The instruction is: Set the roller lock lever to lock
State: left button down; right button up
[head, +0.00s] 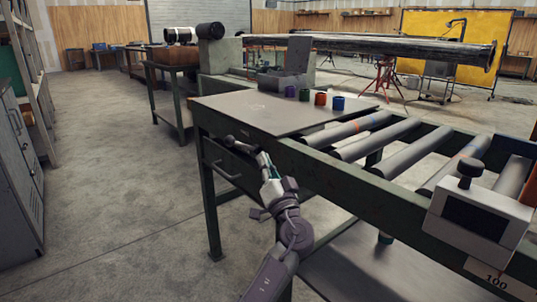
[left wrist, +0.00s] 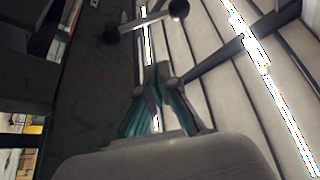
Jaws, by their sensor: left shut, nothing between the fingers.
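The roller lock lever (head: 240,145) is a dark bar with a round knob at its end, on the side of the green roller table near its front corner. In the left wrist view the lever (left wrist: 145,22) runs across the top, with a round end at each side. My left gripper (head: 262,155) is beside the lever's right end in the head view. In the left wrist view my left gripper (left wrist: 160,72) has its fingertips together, empty, pointing at the lever with a small gap in the picture. Whether they touch I cannot tell. My right gripper is out of view.
The roller table (head: 270,105) has a flat plate with several coloured cups (head: 320,99) at its back edge. Grey rollers (head: 400,150) lie to the right. A box with a black knob (head: 470,168) sits on the near rail. The floor at left is clear.

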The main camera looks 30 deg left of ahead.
aim_at(243, 145)
pick_arm(q)
jog(key=shift+s+d+r+n+y, duration=0.15)
jog(key=shift+r+n+y, duration=0.15)
jog(key=shift+r, duration=0.35)
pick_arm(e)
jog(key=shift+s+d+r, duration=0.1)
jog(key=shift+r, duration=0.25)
pick_arm(q)
jog(key=w+a, duration=0.4)
jog(key=a, duration=0.4)
jog(key=shift+w+a+r, duration=0.15)
jog(key=shift+a+r, duration=0.15)
jog(key=shift+r, duration=0.1)
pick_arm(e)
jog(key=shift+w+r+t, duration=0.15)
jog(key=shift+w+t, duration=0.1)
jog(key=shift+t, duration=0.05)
